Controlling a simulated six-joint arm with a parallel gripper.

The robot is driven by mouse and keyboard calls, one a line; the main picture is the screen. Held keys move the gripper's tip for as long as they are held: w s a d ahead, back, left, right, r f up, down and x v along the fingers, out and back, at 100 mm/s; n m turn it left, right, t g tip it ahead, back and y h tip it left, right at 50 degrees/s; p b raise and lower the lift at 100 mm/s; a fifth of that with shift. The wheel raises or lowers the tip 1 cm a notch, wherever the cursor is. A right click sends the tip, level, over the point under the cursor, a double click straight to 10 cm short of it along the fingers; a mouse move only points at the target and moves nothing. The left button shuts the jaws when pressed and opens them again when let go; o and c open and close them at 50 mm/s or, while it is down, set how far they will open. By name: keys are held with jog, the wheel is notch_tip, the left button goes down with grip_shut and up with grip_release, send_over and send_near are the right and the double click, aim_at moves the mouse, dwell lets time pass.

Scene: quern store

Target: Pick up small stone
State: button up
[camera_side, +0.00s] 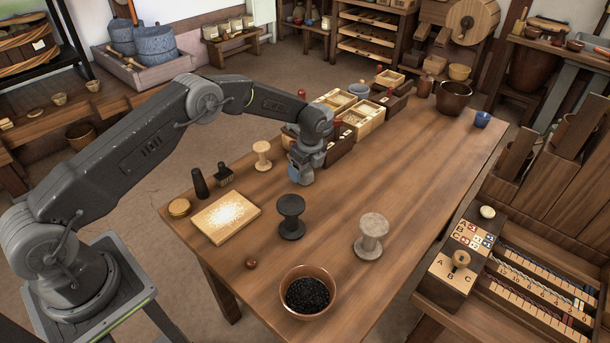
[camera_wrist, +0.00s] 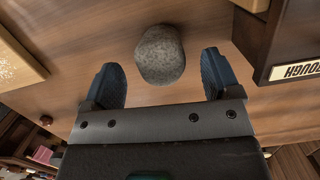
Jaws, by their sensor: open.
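The small stone (camera_wrist: 160,54) is grey, rounded and speckled, and rests on the wooden table top in the wrist view. My gripper (camera_wrist: 160,70) is open, with one blue finger to the left of the stone and one to the right. A gap shows on both sides, so neither finger appears to touch it. In the side view my gripper (camera_side: 300,178) is low over the middle of the table, and the stone is hidden there.
A dark wooden box (camera_wrist: 285,40) with a "ROUGH" label is close to the right finger. A board with white powder (camera_side: 216,236), a black spool (camera_side: 291,207) and a pale spool (camera_side: 371,228) stand nearby. The table's right side is mostly clear.

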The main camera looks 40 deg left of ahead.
aim_at(305, 174)
jog(key=shift+w+a+f, duration=0.1)
jog(key=shift+a+f, duration=0.05)
jog(key=shift+f, duration=0.6)
jog(key=shift+a+f, duration=0.1)
jog(key=shift+f, duration=0.65)
jog(key=shift+c, duration=0.3)
jog(key=c, duration=1)
jog(key=shift+r, duration=0.1)
jog(key=shift+c, duration=0.5)
jog(key=shift+r, duration=0.1)
